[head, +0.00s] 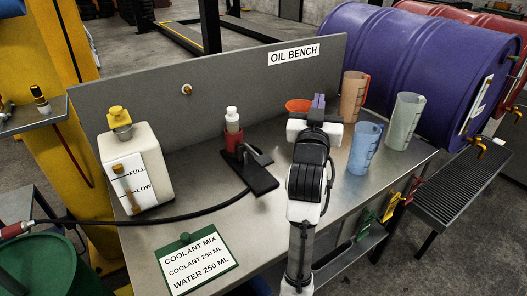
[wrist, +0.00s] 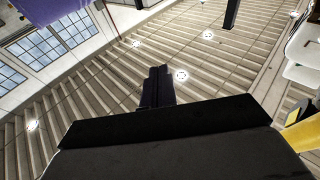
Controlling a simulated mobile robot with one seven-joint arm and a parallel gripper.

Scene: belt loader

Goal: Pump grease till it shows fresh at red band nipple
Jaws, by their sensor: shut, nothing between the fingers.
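My gripper (head: 318,108) is above the oil bench, pointing up and away, with its dark fingers together and empty. The closed fingers (wrist: 158,88) also show in the wrist view against the ceiling. A black base plate with a lever (head: 262,155) lies on the bench left of my gripper, apart from it. A red holder (head: 233,140) with a white-capped bottle stands at its far end. A black hose (head: 120,221) runs from a red-ended fitting (head: 14,229) at left toward the plate. A small round fitting (head: 187,90) sits on the back panel. I cannot make out a red-banded nipple or grease.
A white coolant jug (head: 135,170) stands left on the bench (head: 205,215). Orange (head: 354,95), blue (head: 364,149) and grey-green (head: 405,121) jugs stand right of my arm. A green-edged coolant card (head: 197,262) lies in front. Purple drum (head: 415,60) is behind right.

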